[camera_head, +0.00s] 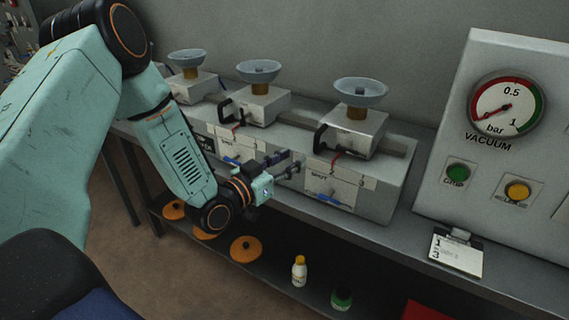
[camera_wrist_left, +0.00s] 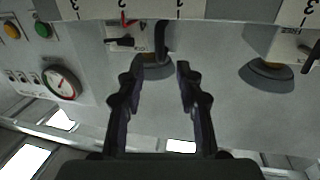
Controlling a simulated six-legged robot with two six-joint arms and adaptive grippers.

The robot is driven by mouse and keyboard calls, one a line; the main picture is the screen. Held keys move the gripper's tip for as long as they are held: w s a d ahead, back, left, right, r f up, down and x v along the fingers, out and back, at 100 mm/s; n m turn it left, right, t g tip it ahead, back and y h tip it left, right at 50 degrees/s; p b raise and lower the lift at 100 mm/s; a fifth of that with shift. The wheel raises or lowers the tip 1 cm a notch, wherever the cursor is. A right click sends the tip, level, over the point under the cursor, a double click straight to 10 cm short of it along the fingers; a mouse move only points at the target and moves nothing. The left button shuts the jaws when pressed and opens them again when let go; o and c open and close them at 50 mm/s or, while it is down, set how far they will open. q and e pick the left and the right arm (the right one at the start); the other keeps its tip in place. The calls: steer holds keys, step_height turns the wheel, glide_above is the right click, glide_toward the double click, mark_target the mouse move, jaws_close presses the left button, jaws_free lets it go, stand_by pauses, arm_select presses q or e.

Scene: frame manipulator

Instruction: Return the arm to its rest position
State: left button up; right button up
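My left arm reaches in from the left in the head view. Its gripper (camera_head: 284,163) is in front of the long grey frame unit (camera_head: 386,197), near the panels marked SPOT. In the left wrist view the two dark fingers of my left gripper (camera_wrist_left: 158,75) stand well apart with nothing between them. A suction cup (camera_wrist_left: 156,70) shows beyond the fingertips there. In the head view three blocks with pale suction cups stand on the unit, the right one (camera_head: 361,91) nearest. I cannot tell whether the gripper touches the unit. My right gripper is in neither view.
A vacuum panel with a round gauge (camera_head: 507,105), a green button (camera_head: 457,173) and a yellow button (camera_head: 517,190) stands at the right. A clipboard (camera_head: 456,254) lies on the bench. Orange discs (camera_head: 246,249), a white bottle (camera_head: 299,271) and a green-capped jar (camera_head: 342,298) are on the lower shelf.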

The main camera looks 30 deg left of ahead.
arm_select(q)
steer(key=shift+v, duration=0.75)
steer(key=s+d+f+n+g+y+b, duration=0.1)
steer(key=s+d+f+n+g+b, duration=0.1)
steer(key=s+f+g, duration=0.6)
steer(key=s+d+f+n+g+y+b, duration=0.15)
steer(key=s+f, duration=0.35)
steer(key=f, duration=0.7)
steer(key=s+d+f+g+b, duration=0.1)
steer(key=s+f+g+b, duration=0.1)
steer(key=s+f, duration=0.2)
steer(key=s+d+f+g+y+b, duration=0.1)
steer(key=s+f, duration=0.4)
steer(key=s, duration=0.6)
steer(key=s+d+f+g+b, duration=0.1)
steer(key=s+f+g+b, duration=0.1)
steer(key=s+f+g, duration=0.3)
steer(key=s, duration=0.3)
steer(key=shift+s+d+b, duration=0.15)
steer(key=shift+d+b, duration=0.15)
steer(key=shift+b, duration=0.1)
steer(key=shift+m+y, duration=0.25)
